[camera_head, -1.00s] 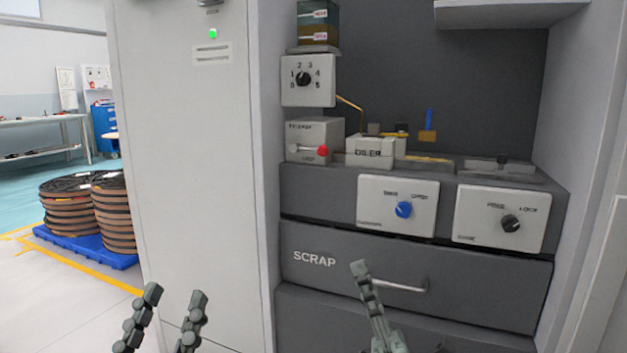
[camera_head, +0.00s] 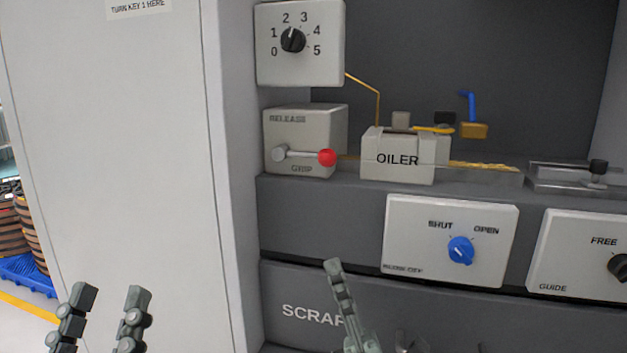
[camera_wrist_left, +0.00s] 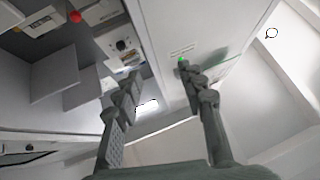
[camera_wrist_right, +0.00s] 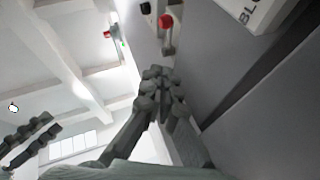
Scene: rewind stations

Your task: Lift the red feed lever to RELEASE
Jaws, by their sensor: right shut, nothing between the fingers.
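The red feed lever has a grey arm with a red knob (camera_head: 327,158) and lies about level on a grey box (camera_head: 305,135) marked RELEASE above and GRIP below. The red knob also shows near the top of the right wrist view (camera_wrist_right: 166,21) and of the left wrist view (camera_wrist_left: 75,16). My right gripper (camera_head: 333,268) is shut and empty, below the lever and in front of the SCRAP drawer. In the right wrist view its fingertips (camera_wrist_right: 158,74) are together, apart from the knob. My left gripper (camera_head: 112,292) is open and empty at the lower left, before the white cabinet.
The OILER block (camera_head: 398,158) stands right of the lever box. A dial panel (camera_head: 300,45) is above it. A panel with a blue knob (camera_head: 460,250) is below right. The white cabinet (camera_head: 120,150) fills the left. The space before the lever looks clear.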

